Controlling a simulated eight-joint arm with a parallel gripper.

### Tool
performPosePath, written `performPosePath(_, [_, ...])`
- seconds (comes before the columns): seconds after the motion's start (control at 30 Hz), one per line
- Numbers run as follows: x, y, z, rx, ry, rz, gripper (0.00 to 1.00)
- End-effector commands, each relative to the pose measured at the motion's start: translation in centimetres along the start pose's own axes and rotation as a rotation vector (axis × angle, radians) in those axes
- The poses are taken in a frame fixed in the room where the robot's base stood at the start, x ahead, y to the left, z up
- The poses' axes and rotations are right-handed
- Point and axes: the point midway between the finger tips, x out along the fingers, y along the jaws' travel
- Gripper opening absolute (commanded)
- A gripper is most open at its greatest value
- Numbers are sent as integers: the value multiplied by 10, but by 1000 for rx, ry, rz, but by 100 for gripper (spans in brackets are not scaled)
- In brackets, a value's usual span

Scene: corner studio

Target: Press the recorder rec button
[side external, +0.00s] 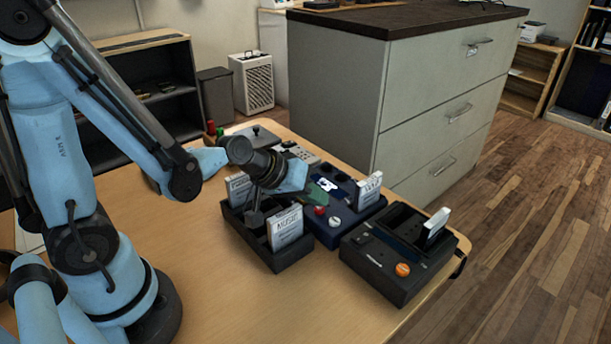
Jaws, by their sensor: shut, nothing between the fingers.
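My gripper (255,216) is shut and points down over the black card holder (290,257), with nothing seen in it. I cannot tell whether its tips touch the holder. A dark blue device (345,228) lies just right of the holder, with a red button (320,211) and a white button (335,222) on its near end. A black device (385,284) with an orange button (403,269) lies at the table's right edge. The lettering is too small to tell which device is the recorder. My gripper is left of all these buttons and apart from them.
White cards stand upright in the holder, one in front (285,228) and one behind (238,188). Another card (370,189) stands in the blue device and one (437,222) in the black device. A grey cabinet (345,110) stands behind. The near wooden tabletop (240,305) is clear.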

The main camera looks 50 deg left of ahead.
Motion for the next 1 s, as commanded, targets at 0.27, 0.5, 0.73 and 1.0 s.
performPosePath(0.27, [3,-2,2,0,0,0,0])
performPosePath(0.5, [4,-3,2,0,0,0,0])
performPosePath(0.73, [2,-2,1,0,0,0,0])
performPosePath(1.0, [-3,2,-2,0,0,0,0])
